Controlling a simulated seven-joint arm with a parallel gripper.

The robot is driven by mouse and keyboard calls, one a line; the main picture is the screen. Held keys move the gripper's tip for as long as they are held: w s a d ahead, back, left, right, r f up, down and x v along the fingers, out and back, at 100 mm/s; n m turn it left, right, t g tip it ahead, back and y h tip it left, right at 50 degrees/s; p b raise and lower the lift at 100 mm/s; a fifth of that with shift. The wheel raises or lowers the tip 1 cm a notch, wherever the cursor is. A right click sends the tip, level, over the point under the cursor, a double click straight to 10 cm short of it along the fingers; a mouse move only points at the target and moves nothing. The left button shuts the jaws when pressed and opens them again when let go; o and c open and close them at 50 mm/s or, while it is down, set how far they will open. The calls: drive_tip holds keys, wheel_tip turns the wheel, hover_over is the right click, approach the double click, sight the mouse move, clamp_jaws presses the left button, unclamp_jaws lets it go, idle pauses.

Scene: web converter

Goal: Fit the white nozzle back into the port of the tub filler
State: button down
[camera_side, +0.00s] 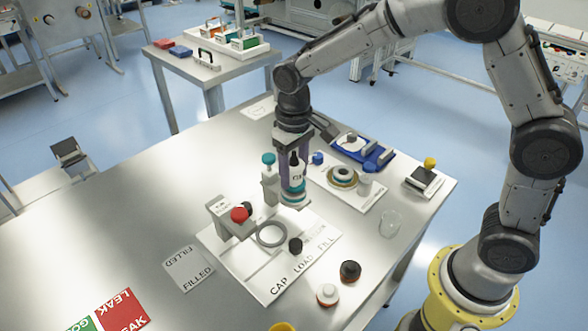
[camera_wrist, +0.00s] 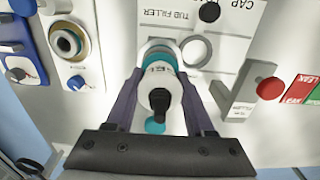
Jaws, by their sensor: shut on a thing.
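My gripper (camera_side: 291,168) is shut on a white labelled bottle (camera_side: 297,175) with a black top and a teal band low down. In the wrist view the purple fingers (camera_wrist: 160,95) flank the bottle (camera_wrist: 156,82), its black top toward the camera. The tub filler (camera_side: 222,217) is a grey upright block with a red knob, left of my gripper, on a white plate. A grey ring (camera_side: 271,235) lies on the plate beside it. A white knobbed part with an orange-red base (camera_side: 328,294) stands at the front; I cannot tell whether it is the nozzle. No port is clearly visible.
A teal-capped bottle (camera_side: 269,178) stands close left of my gripper. A black knobbed part (camera_side: 350,271) is near the table's front edge. A tray with stacked rings (camera_side: 342,177), a blue fixture (camera_side: 362,152) and a clear cup (camera_side: 390,223) are to the right.

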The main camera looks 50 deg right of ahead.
drive_tip(key=shift+f, duration=0.55)
drive_tip(key=shift+c, duration=0.9)
unclamp_jaws()
wheel_tip(320, 180, up, 14)
drive_tip(key=shift+f, duration=0.1)
